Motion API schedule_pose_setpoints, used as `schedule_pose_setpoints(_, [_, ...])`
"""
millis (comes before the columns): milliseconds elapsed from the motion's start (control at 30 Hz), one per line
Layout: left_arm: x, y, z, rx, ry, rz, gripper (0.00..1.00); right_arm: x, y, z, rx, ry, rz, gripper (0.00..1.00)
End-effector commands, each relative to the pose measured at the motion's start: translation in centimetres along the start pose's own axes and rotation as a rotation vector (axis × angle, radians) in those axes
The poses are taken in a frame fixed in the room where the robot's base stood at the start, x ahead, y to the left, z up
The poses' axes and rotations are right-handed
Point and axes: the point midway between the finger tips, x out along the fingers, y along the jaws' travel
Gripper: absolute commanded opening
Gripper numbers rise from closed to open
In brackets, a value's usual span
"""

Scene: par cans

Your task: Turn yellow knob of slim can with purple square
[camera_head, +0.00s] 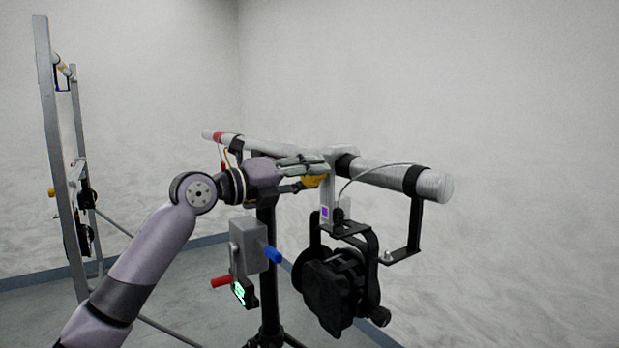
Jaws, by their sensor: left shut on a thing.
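The slim can (336,290) is black and hangs in a black yoke below the right part of a horizontal silver pipe. A purple square (325,211) is on the pale clamp plate above the yoke. The yellow knob (313,182) sits at the top of that plate, just under the pipe, and is partly hidden by my fingers. My left gripper (317,172) reaches in from the left with its fingers at the yellow knob and is shut on it. My right gripper is not in view.
The silver pipe (385,173) rests on a black stand (268,290). A grey box (248,246) with blue and red handles hangs below my left wrist. A metal frame (48,130) with another fixture stands at the far left. The right side shows bare wall.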

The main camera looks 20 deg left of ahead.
Motion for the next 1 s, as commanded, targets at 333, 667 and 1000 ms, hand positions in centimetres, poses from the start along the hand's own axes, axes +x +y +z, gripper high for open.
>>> schedule_pose_setpoints(333, [0.01, 0.02, -0.06, 0.299, 0.002, 0.006, 0.05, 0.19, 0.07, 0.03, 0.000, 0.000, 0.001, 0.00])
schedule_pose_setpoints(667, [0.03, -0.04, -0.09, 0.474, 0.002, 0.008, 0.05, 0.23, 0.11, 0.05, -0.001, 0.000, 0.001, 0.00])
schedule_pose_setpoints(1000, [0.02, -0.07, -0.09, 0.527, 0.002, 0.009, 0.05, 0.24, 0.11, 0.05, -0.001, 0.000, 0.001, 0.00])
